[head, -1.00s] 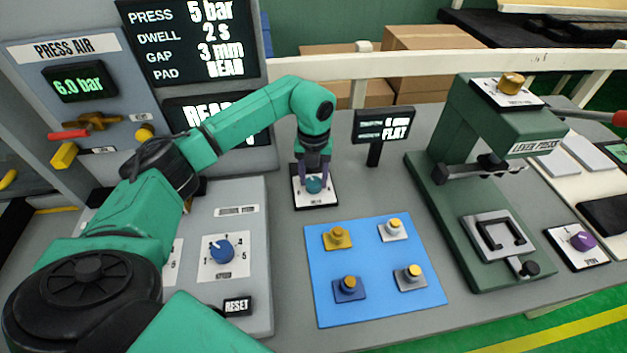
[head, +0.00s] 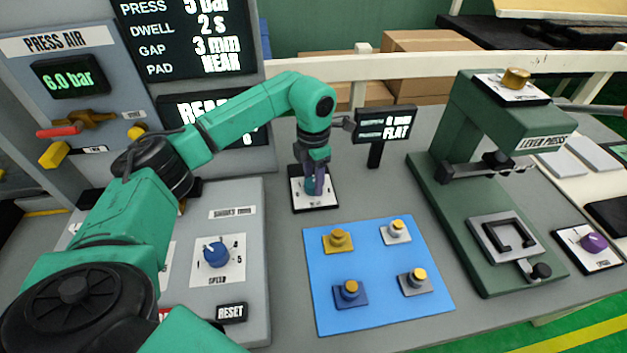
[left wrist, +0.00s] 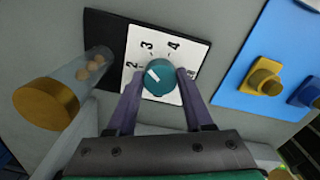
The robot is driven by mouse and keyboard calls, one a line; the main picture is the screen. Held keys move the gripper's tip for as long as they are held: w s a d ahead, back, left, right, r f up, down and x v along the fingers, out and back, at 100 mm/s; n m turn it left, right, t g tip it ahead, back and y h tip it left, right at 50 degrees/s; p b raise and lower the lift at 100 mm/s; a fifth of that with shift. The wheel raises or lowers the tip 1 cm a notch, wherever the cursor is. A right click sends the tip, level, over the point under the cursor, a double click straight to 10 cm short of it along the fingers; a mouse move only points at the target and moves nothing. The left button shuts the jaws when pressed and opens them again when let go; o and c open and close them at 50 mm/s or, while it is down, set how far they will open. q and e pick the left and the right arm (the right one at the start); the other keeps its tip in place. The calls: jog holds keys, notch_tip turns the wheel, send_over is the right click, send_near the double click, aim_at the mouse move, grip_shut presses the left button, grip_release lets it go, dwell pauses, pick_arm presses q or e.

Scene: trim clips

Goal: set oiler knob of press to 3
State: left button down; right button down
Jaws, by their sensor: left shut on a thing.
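A teal knob (left wrist: 160,82) sits on a white dial plate (left wrist: 185,50) with the marks 2, 3 and 4 readable in the left wrist view. Its white pointer line aims between 2 and 3. My left gripper (left wrist: 161,76) is shut on this knob, one purple finger on each side. In the head view my left gripper (head: 316,186) reaches down onto the knob, mostly hiding it, and the dial plate (head: 326,200) shows around it. The plate's caption is too small to read. My right gripper is in neither view.
A clear gold-capped jar (left wrist: 50,102) stands beside the dial. A blue mat (head: 380,280) with several knobbed blocks lies in front. A green lever press (head: 450,215) stands right, a grey panel with a blue speed knob (head: 216,254) left. A small sign (head: 385,125) stands behind.

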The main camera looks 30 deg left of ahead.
pick_arm(q)
jog(key=shift+w+r+m, duration=0.1)
jog(key=shift+r+m, duration=0.1)
jog(key=shift+m, duration=1)
jog(key=c, duration=0.6)
grip_release()
jog(key=o, duration=0.3)
jog(key=shift+f, duration=0.1)
jog(key=shift+b, duration=0.3)
